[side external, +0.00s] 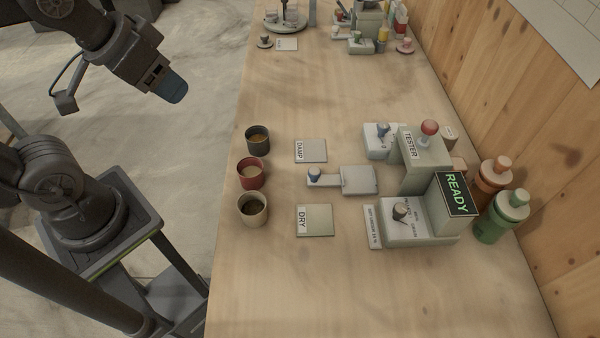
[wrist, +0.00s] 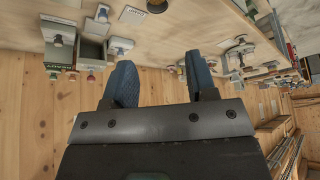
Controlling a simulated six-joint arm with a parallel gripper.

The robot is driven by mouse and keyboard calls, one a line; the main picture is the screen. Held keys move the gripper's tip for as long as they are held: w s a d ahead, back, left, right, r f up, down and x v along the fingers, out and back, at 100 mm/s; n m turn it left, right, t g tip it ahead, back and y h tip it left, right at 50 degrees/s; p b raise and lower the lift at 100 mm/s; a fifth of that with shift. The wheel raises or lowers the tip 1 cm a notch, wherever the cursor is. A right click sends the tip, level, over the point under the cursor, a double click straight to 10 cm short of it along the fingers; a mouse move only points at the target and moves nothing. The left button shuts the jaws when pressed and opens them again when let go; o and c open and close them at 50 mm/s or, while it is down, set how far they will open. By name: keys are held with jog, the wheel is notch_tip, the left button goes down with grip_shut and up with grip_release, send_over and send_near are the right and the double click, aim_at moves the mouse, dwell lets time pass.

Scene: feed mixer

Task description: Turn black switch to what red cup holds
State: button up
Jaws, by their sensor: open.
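The black switch (side external: 401,209) is a knob on the sloped panel of a grey-green machine (side external: 440,208). Small labels surround the knob, too small to read surely. My gripper (side external: 172,90) is high at the upper left, well away from the cups and the switch. In the wrist view my gripper's two blue fingers (wrist: 161,82) are apart with nothing between them.
The machine bears a READY screen (side external: 457,193). A red-knobbed tester (side external: 423,147) stands behind it. Orange (side external: 492,183) and green (side external: 497,220) bottles stand near the wooden wall.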

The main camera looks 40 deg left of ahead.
jog(key=shift+r, duration=0.1)
jog(key=w+d+r+g, duration=0.1)
jog(key=w+d+r, duration=0.35)
jog(key=w, duration=0.25)
jog(key=g, duration=0.5)
send_over(401, 207)
notch_tip(401, 207, down, 10)
notch_tip(401, 207, down, 14)
jog(key=shift+r, duration=0.25)
